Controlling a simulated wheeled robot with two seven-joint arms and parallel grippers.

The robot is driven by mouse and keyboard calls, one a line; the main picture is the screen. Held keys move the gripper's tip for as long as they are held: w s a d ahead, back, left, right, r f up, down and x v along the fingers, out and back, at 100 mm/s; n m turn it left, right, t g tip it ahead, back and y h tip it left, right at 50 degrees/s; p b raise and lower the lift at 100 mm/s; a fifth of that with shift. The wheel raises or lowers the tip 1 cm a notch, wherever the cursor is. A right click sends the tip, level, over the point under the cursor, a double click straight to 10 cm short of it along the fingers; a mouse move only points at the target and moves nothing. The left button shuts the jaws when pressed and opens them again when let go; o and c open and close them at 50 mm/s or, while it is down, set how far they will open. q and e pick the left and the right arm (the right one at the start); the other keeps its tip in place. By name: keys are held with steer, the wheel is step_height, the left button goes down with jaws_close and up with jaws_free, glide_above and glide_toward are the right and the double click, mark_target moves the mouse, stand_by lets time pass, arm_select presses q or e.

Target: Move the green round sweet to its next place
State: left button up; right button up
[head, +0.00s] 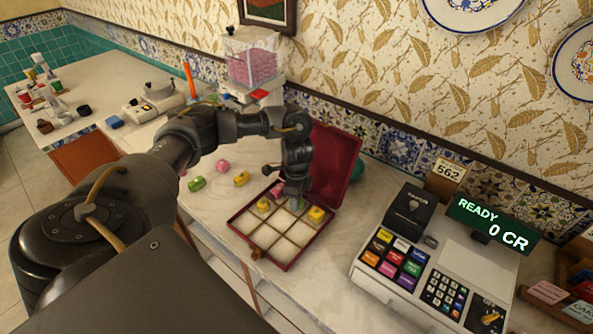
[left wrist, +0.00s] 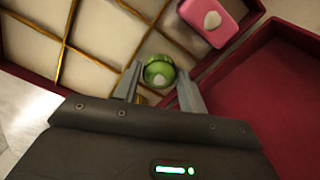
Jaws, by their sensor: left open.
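The green round sweet (left wrist: 158,72) has a pale mark on top and lies in a compartment of the red sweet box, beside its wall. My left gripper (left wrist: 157,88) is open, with one finger on each side of the sweet. In the head view my left gripper (head: 296,202) points down into the back part of the box (head: 284,266) and mostly hides the sweet. A pink sweet (left wrist: 211,22) lies in a neighbouring compartment. Yellow sweets (head: 263,205) lie in other compartments, one of them at the right (head: 317,214). My right gripper is out of view.
The red lid (head: 336,160) stands open behind the box. Pink (head: 222,166), yellow (head: 241,178) and green (head: 196,184) sweets lie on the counter to the left. A cash register (head: 425,255) stands to the right. Several front compartments are empty.

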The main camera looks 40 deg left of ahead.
arm_select(q)
step_height(320, 180, up, 12)
steer(key=p, duration=0.1)
steer(key=shift+p, duration=0.3)
steer(key=shift+r, duration=0.1)
stand_by(0.5)
